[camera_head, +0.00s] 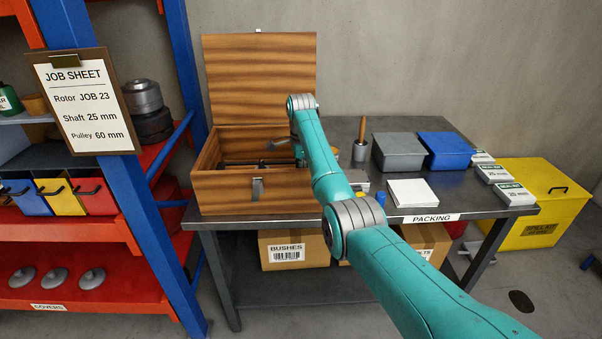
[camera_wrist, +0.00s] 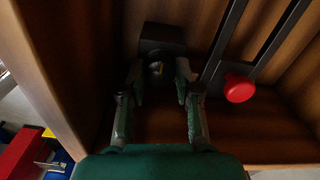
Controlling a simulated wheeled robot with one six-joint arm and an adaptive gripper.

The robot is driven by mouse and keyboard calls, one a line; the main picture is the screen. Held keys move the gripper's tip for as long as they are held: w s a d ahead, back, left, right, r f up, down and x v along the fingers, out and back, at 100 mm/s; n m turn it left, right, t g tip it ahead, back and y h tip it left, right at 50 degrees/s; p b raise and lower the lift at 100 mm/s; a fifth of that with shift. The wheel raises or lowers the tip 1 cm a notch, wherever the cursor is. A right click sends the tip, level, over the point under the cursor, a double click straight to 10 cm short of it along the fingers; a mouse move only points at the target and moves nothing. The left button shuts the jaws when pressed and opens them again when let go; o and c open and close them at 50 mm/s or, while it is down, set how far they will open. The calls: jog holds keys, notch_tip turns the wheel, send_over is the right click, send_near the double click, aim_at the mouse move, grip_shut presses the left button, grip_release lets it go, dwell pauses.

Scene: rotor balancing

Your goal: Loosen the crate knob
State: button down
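The wooden crate (camera_head: 255,192) stands on the packing table with its lid (camera_head: 262,80) raised at the back. My arm reaches into it; in the head view the crate wall and my arm hide most of the inside. In the wrist view a red round knob (camera_wrist: 239,88) sits by dark metal bars (camera_wrist: 228,45) inside the crate. My gripper (camera_wrist: 160,75) is open, its fingers apart, to the left of the red knob and not touching it. A dark block (camera_wrist: 162,38) with a small shiny part lies just beyond the fingertips; contact cannot be told.
The crate's wooden wall (camera_wrist: 50,65) is close on the left in the wrist view.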

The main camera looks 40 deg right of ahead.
jog(key=shift+n, duration=0.4)
jog(key=n, duration=0.5)
jog(key=shift+n, duration=0.4)
jog(key=n, duration=1.4)
jog(key=shift+n, duration=0.3)
jog(key=n, duration=0.6)
jog(key=shift+n, duration=0.4)
